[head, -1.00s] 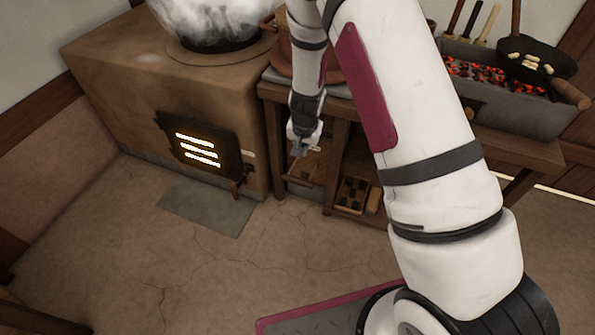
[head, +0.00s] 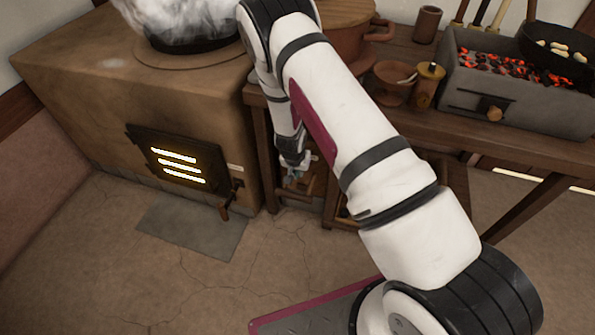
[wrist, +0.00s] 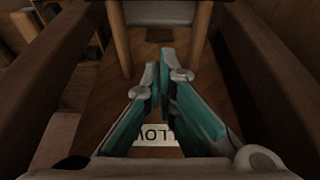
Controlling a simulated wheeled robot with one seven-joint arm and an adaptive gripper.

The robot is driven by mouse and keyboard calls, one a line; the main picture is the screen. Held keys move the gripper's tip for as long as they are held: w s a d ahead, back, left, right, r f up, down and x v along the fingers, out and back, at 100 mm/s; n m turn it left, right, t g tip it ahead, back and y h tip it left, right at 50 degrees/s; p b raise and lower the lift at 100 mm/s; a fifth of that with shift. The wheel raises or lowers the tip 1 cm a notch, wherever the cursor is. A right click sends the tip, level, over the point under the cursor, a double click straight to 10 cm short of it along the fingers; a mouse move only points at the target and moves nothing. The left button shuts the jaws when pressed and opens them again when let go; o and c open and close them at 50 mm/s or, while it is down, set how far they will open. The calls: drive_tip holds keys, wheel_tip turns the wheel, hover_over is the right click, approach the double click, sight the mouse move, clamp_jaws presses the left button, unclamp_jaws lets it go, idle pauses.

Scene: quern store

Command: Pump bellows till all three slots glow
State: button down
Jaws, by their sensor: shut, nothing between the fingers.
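The stove's dark fire door (head: 180,158) is at the left of the head view. Its three slots (head: 178,168) all glow bright yellow-white. My gripper (head: 292,173) is low beside the stove, under the bench, partly hidden by my arm. In the wrist view, my gripper (wrist: 158,72) has its teal-padded fingers shut with nothing between them. Below them is a wooden board (wrist: 115,90), which looks like the bellows' top. A white label (wrist: 158,136) with partly hidden letters lies on it. I cannot tell whether the fingertips touch the board.
A steaming pot (head: 190,38) stands on the stove (head: 75,85). The bench (head: 400,115) carries a lidded pot (head: 350,35), a bowl (head: 393,85) and a trough of glowing coals (head: 520,95). Bench legs hem my gripper in. The floor (head: 150,275) in front is clear.

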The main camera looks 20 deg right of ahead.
drive_tip(key=shift+s+a+f+b, duration=0.25)
drive_tip(key=shift+s+f+b, duration=0.1)
drive_tip(key=shift+f+b, duration=0.3)
drive_tip(key=shift+s+a+f+b, duration=0.2)
drive_tip(key=shift+s+f+b, duration=0.1)
drive_tip(key=shift+f+b, duration=0.35)
drive_tip(key=shift+s+a+f+b, duration=0.3)
drive_tip(key=shift+f+b, duration=0.2)
drive_tip(key=shift+f, duration=0.25)
